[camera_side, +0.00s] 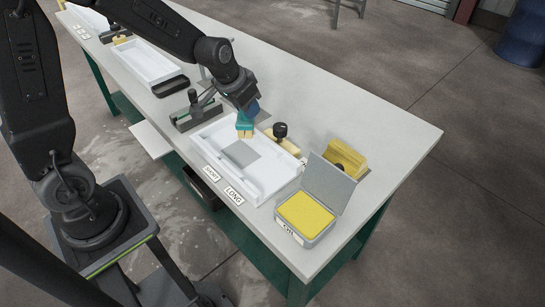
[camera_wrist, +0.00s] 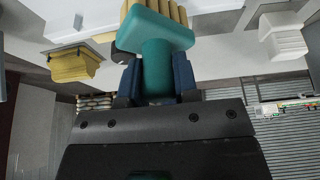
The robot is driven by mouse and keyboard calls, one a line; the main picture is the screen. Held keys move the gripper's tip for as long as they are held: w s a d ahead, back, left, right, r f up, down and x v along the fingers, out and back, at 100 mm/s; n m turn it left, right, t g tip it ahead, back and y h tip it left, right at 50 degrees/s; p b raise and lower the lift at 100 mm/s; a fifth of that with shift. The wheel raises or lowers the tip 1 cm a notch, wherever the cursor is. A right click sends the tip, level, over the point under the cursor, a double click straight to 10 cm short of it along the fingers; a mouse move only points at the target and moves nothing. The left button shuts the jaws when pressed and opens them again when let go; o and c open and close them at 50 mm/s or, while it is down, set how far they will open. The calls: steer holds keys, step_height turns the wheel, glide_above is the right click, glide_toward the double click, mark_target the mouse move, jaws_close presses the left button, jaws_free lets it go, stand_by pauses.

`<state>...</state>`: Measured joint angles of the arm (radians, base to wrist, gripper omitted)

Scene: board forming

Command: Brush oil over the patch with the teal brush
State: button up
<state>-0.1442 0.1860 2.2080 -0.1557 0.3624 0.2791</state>
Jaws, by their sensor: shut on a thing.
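The teal brush (camera_side: 244,121) is in my gripper (camera_side: 251,107), bristles down, above the white tray in the side view. In the wrist view my gripper (camera_wrist: 158,82) is shut on the teal handle of the brush (camera_wrist: 155,45), and its pale yellow bristles show at the top edge. The grey patch (camera_side: 241,153) lies flat in the white tray (camera_side: 273,183), just below the bristles. I cannot tell whether the bristles touch it. The patch is not clear in the wrist view.
An open grey box with a yellow pad (camera_side: 306,214) stands at the right front. A yellow holder (camera_side: 345,158) and a black knob (camera_side: 280,130) are behind the tray. A black-and-green clamp device (camera_side: 194,114) is left of it. The bench's far right is clear.

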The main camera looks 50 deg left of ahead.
steer(key=shift+r, duration=0.1)
stand_by(0.3)
step_height(320, 180, up, 10)
steer(key=shift+d+f, duration=0.1)
steer(key=shift+d, duration=0.05)
steer(key=s+d+m+g+h, duration=0.2)
steer(key=s+d+m, duration=0.1)
steer(key=d+m, duration=0.8)
steer(key=s+d+m+g+h, duration=0.25)
steer(key=d+m, duration=0.45)
steer(key=d, duration=0.8)
steer(key=shift+s+d+f, duration=0.1)
steer(key=shift+s+f, duration=0.05)
steer(key=shift+f, duration=1.7)
steer(key=shift+s+d+f, duration=0.1)
steer(key=shift+s+f, duration=0.1)
steer(key=shift+f, duration=1.7)
steer(key=shift+s+f, duration=0.15)
steer(key=shift+f, duration=1.7)
steer(key=shift+f, duration=0.6)
step_height(320, 180, up, 7)
